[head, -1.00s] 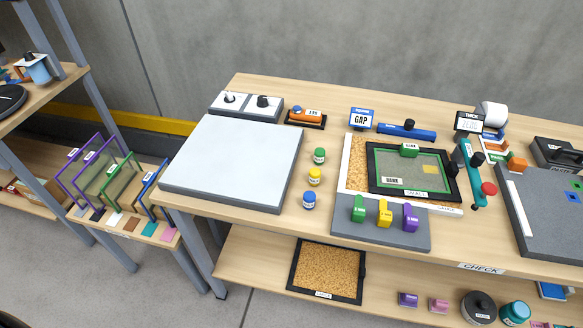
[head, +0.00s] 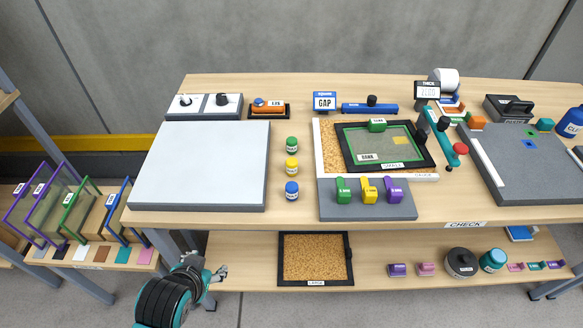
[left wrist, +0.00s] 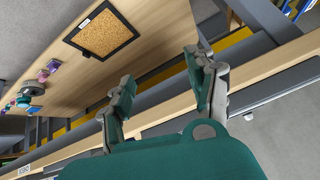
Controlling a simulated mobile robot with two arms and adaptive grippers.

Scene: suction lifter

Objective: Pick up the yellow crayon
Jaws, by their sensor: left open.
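I cannot make out a clear yellow crayon in either view. The yellow things on the table in the head view are a small yellow jar (head: 291,168) between a green and a blue one, and a yellow block (head: 369,191) between a green and a purple one on a grey plate. My left gripper (head: 221,273) is low in front of the table, apart from both. In the left wrist view its two fingers (left wrist: 158,70) are spread with nothing between them. My right gripper is not in view.
A pale flat panel (head: 201,165) covers the table's left part. A black-framed cork board (head: 315,258) lies on the lower shelf, also in the left wrist view (left wrist: 103,33). Coloured frames (head: 76,212) stand in a rack at left. The table's front edge lies above my left gripper in the head view.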

